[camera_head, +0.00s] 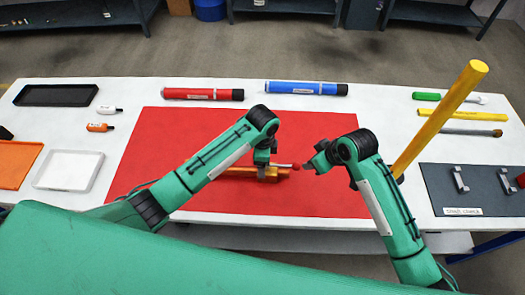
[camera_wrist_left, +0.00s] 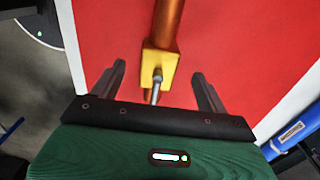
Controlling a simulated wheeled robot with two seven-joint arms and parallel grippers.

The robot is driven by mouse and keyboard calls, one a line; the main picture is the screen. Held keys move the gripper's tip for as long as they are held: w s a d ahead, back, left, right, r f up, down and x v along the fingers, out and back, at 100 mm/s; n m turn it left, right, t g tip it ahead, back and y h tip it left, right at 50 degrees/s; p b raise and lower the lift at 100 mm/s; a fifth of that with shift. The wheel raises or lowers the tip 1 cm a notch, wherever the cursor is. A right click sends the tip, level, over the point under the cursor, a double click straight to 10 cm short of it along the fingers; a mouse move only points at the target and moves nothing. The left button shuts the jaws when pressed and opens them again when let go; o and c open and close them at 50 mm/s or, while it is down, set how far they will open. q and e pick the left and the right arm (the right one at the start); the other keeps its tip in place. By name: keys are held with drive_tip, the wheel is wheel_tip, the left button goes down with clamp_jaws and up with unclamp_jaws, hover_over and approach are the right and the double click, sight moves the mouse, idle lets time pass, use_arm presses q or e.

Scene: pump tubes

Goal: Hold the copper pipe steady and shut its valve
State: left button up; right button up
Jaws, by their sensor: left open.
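The copper pipe (camera_head: 235,171) lies on the red mat in the head view, partly hidden behind my left arm. In the left wrist view the pipe (camera_wrist_left: 168,22) runs into a yellow valve block (camera_wrist_left: 161,62) with a grey lever (camera_wrist_left: 156,88). In the head view the lever's red knob (camera_head: 296,167) sticks out to the right. My left gripper (camera_head: 268,172) is over the block end of the pipe. Its open fingers (camera_wrist_left: 159,70) stand on both sides of the block, apart from it in that view. My right gripper (camera_head: 312,165) is close to the red knob; its jaws are unclear.
The red mat (camera_head: 150,150) is mostly clear. Red (camera_head: 203,94) and blue (camera_head: 305,88) tubes lie along the back of the table. A thick yellow pole (camera_head: 440,118) slants up beside my right arm. A dark clamp board (camera_head: 470,190) is at the right, trays at the left.

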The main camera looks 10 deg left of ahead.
use_arm(q)
wheel_tip(320, 180, down, 8)
drive_tip(key=shift+r, duration=0.15)
idle(0.3)
drive_tip(key=c, duration=1.4)
drive_tip(key=shift+c, duration=0.7)
use_arm(e)
drive_tip(key=shift+c, duration=1.2)
drive_tip(key=shift+w+f, duration=0.1)
drive_tip(key=c, duration=0.4)
drive_tip(key=shift+w+f, duration=0.1)
drive_tip(key=shift+w, duration=0.25)
clamp_jaws()
drive_tip(key=w+d+n+g, duration=0.1)
drive_tip(key=w+d+g, duration=0.1)
drive_tip(key=w, duration=0.3)
drive_tip(key=w+d+r+n+g+y, duration=0.1)
drive_tip(key=w+d+n+g, duration=0.1)
drive_tip(key=w+g, duration=0.2)
drive_tip(key=w, duration=0.2)
drive_tip(key=shift+w+d+r+y, duration=0.25)
drive_tip(key=shift+w+r+y, duration=0.05)
